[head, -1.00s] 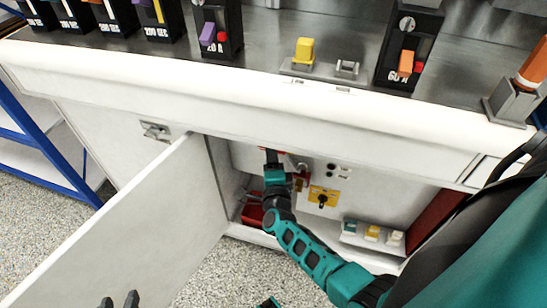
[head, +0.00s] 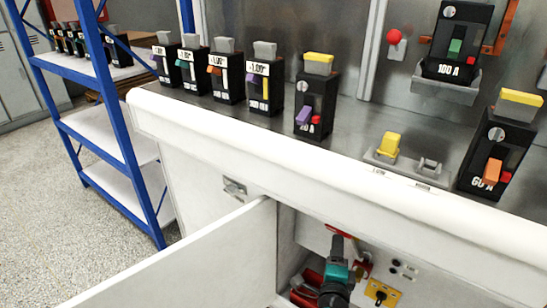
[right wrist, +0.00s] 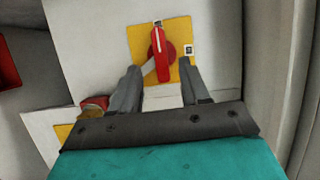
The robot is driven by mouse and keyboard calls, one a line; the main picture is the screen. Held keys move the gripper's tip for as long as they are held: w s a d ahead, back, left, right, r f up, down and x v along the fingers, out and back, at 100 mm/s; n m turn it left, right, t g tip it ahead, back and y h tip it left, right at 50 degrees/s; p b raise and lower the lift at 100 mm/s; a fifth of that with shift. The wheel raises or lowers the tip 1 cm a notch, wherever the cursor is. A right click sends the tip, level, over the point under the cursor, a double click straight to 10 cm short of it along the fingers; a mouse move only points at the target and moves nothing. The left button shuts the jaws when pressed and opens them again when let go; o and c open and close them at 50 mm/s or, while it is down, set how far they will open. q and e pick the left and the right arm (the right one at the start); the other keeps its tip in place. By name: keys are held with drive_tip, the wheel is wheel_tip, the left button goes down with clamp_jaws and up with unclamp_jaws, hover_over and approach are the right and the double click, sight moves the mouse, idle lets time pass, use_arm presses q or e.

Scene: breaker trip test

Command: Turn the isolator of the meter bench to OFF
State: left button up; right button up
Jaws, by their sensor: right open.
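The isolator (right wrist: 162,52) is a red handle on a yellow plate, seen in the right wrist view with its bar close to upright. In the head view, only a bit of red (head: 338,231) shows there above my gripper, inside the bench's open cupboard. My right gripper (right wrist: 159,70) is open, its two fingers on either side of the handle's lower part. I cannot tell whether they touch it. In the head view the right gripper (head: 337,246) is dark and small, and its fingertips are hard to see. My left gripper is out of view.
The cupboard door (head: 190,262) stands open at the left. A yellow plate with a black knob (head: 382,293) is to the right of my arm. Several breakers, one with an orange lever (head: 491,172), stand on the bench top (head: 350,128). A blue rack (head: 130,130) is at the left.

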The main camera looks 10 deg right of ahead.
use_arm(q)
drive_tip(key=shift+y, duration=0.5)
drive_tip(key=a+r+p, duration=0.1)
drive_tip(key=p, duration=0.2)
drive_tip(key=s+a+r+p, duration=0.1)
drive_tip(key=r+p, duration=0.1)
drive_tip(key=p, duration=0.1)
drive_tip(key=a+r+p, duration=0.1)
drive_tip(key=p, duration=0.2)
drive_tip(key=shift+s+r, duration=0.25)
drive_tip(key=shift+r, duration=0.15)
use_arm(e)
drive_tip(key=s+a+r+n+g+y, duration=0.2)
drive_tip(key=s+a+r+n+y, duration=0.2)
drive_tip(key=s+n, duration=0.5)
drive_tip(key=s+a+r+n+g+y, duration=0.3)
drive_tip(key=s+a+n+y, duration=0.3)
drive_tip(key=s+n, duration=0.4)
drive_tip(key=n, duration=0.6)
drive_tip(key=shift+a+r+n, duration=0.2)
drive_tip(key=shift+r+n, duration=0.1)
drive_tip(key=shift+r, duration=0.05)
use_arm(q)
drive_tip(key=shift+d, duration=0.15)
